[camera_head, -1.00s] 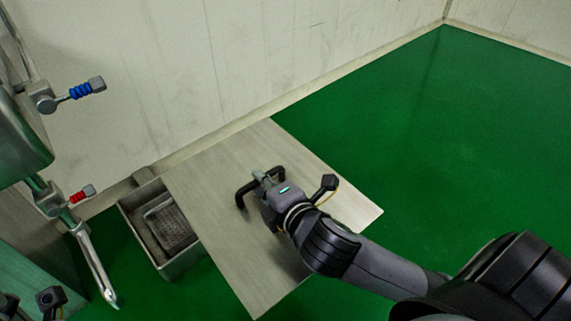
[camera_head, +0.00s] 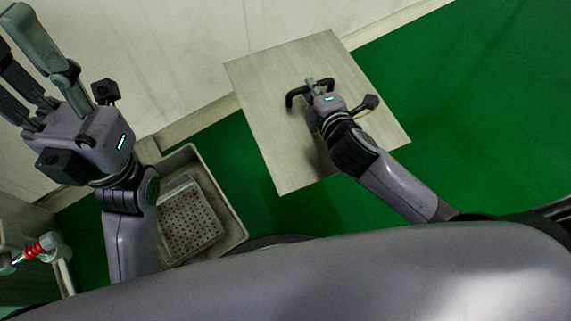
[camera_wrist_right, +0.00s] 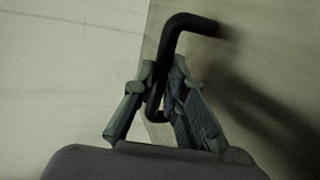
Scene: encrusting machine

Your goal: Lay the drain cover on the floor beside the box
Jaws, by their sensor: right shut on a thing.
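The drain cover (camera_head: 275,85) is a flat, square, pale metal plate with a black bar handle. It is to the right of the box in the head view, over the green floor and near the wall. My right gripper (camera_head: 312,88) is shut on the black handle; the handle (camera_wrist_right: 178,40) also shows between the fingers in the right wrist view. I cannot tell whether the plate touches the floor. The box (camera_head: 238,236) is an open metal drain box with a perforated basket (camera_head: 190,222) inside. My left gripper (camera_head: 38,75) is raised at the upper left, empty, its fingers apart.
A pale wall (camera_head: 180,60) runs behind the cover and box. The green floor (camera_head: 490,110) is clear to the right. A pipe fitting with a red grip (camera_head: 38,247) stands at the lower left.

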